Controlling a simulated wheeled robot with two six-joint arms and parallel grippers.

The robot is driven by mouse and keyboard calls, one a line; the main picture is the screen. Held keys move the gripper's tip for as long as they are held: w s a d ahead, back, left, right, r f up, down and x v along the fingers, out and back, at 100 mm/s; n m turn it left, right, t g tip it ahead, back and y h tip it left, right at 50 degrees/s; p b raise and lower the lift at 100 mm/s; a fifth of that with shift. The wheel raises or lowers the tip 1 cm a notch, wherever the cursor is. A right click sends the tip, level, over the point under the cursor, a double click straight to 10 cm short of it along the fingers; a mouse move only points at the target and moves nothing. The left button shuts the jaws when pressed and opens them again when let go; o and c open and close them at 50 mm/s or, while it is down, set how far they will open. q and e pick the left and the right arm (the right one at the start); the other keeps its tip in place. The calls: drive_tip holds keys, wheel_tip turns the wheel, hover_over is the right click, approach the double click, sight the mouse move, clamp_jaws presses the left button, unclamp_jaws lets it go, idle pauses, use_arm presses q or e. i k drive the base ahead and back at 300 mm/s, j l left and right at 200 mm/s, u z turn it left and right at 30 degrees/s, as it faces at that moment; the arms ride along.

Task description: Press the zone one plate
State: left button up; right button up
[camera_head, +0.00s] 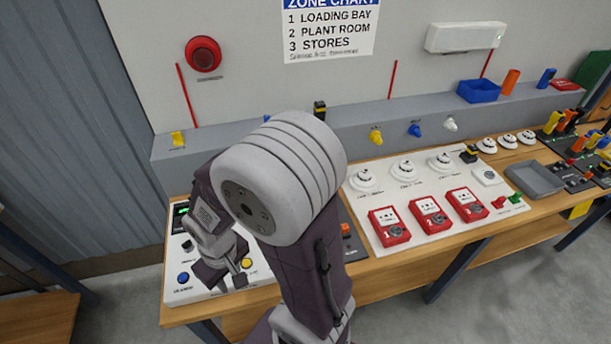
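Three red call-point boxes stand in a row on a white board, each with a pale front plate. The zone one box (389,227), marked 1, is at the left of the row. The box marked 2 (430,216) and a third red box (467,204) are to its right. My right gripper (226,284) points down over the white control panel at the bench's left end, well left of the zone one box and apart from it. Its fingers are small and dark, and I cannot tell whether they are apart. My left gripper is not in view.
The control panel (182,296) has a blue button (183,277) and a yellow button (247,263). White round detectors (364,178) stand behind the red boxes. A grey tray (535,179) lies to the right. My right arm hides the bench's middle-left part.

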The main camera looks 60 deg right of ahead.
sight(384, 216)
drive_tip(key=z, duration=2.8)
